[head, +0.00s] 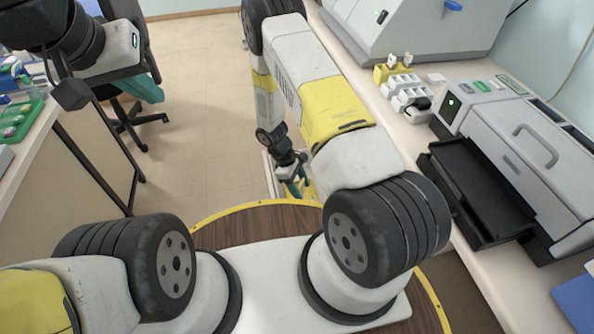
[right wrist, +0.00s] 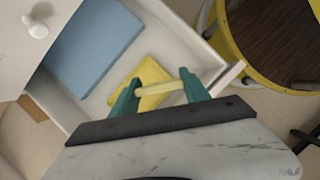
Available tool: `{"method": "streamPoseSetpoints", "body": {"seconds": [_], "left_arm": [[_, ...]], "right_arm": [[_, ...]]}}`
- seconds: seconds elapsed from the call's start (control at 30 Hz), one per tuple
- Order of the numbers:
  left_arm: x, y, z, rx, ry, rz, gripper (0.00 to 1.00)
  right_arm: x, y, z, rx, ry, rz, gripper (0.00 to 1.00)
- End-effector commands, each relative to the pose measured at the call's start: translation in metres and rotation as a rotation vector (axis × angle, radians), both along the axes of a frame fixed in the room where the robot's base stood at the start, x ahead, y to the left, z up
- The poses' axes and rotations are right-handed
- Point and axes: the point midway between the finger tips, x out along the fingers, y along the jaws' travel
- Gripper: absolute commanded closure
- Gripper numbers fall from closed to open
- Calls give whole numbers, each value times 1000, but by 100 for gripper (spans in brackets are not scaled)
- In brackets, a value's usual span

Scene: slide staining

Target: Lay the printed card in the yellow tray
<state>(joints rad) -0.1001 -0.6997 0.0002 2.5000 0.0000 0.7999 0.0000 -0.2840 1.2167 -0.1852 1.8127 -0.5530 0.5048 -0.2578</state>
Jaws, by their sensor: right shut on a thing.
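In the right wrist view, my right gripper (right wrist: 160,93) has its two teal fingers on either end of a narrow pale yellow strip (right wrist: 165,91) and is shut on it. A flat yellow piece (right wrist: 150,73) shows just behind the strip, inside an open white drawer (right wrist: 95,104). I cannot tell whether strip and piece are one thing. In the head view, my right gripper (head: 297,183) is low beyond the base. No printing shows, and I cannot identify the printed card or yellow tray.
A blue flat thing (right wrist: 95,45) lies in the drawer, near a white knob (right wrist: 37,27). A bench with a grey machine (head: 520,150) and black tray (head: 480,190) runs along the right. A green rack (head: 18,118) stands on the left table. Open floor (head: 200,100) lies between.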

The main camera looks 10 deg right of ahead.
Motion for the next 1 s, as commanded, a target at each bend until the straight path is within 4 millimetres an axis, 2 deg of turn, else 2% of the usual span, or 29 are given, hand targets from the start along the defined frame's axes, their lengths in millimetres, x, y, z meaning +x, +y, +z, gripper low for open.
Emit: {"method": "streamPoseSetpoints", "body": {"seconds": [0.03,0.13,0.3,0.47,0.57,0.9,1.0], "left_arm": [[0,0,0,0,0,0,100],[0,0,0,0,-1,0,100],[0,0,0,0,0,0,100],[0,0,0,0,0,0,100],[0,0,0,0,0,0,100],[0,0,0,0,0,0,100],[0,0,0,0,0,0,100]], "right_arm": [[-15,1,-25,-10,13,152,92],[-28,-2,-52,-9,9,367,92],[-40,-6,-73,-6,3,547,92],[-40,-7,-79,0,-3,601,92],[-24,-9,-81,5,-7,603,92],[65,-21,-90,3,-11,596,92],[86,-23,-92,3,-10,598,92]]}}
